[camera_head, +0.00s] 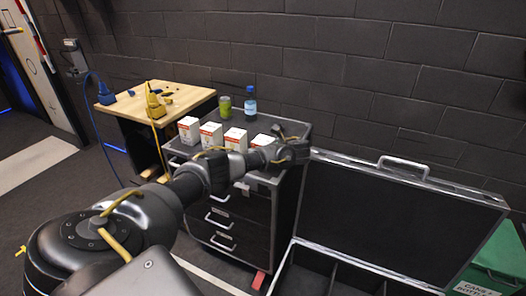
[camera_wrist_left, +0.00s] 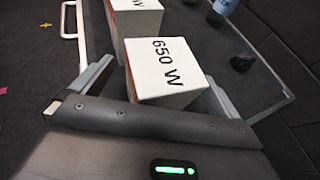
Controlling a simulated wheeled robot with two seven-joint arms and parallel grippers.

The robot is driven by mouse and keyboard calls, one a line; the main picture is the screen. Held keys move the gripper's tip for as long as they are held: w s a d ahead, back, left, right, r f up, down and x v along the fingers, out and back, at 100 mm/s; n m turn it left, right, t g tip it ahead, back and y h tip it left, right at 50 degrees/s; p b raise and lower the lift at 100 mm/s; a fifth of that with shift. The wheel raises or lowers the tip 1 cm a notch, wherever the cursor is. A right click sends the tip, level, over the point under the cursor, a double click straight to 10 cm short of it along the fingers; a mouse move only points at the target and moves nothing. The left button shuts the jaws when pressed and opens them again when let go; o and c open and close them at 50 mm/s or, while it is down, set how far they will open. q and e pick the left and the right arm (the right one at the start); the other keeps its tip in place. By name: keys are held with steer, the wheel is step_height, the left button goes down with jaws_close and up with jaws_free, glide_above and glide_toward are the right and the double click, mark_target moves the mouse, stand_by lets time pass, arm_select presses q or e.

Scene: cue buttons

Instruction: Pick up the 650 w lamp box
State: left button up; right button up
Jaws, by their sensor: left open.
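The 650 W lamp box (camera_wrist_left: 165,68) is white with black lettering on its top in the left wrist view. In the head view it appears to be the rightmost box (camera_head: 262,140) of a row on the dark drawer cabinet (camera_head: 250,186), partly hidden by my left arm. My left gripper (camera_head: 285,145) is over the cabinet top at that box. In the left wrist view its open fingers (camera_wrist_left: 160,76) are on either side of the near part of the box. I cannot tell whether they touch it. My right gripper is not in view.
Other lamp boxes (camera_head: 211,135) stand in the row to the left. A green can (camera_head: 224,106) and a blue bottle (camera_head: 250,101) stand behind. A wooden table (camera_head: 180,97) is at the left. An open black case (camera_head: 380,220) lies to the right.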

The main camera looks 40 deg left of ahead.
arm_select(q)
steer(key=c, duration=1.3)
steer(key=shift+r, duration=0.1)
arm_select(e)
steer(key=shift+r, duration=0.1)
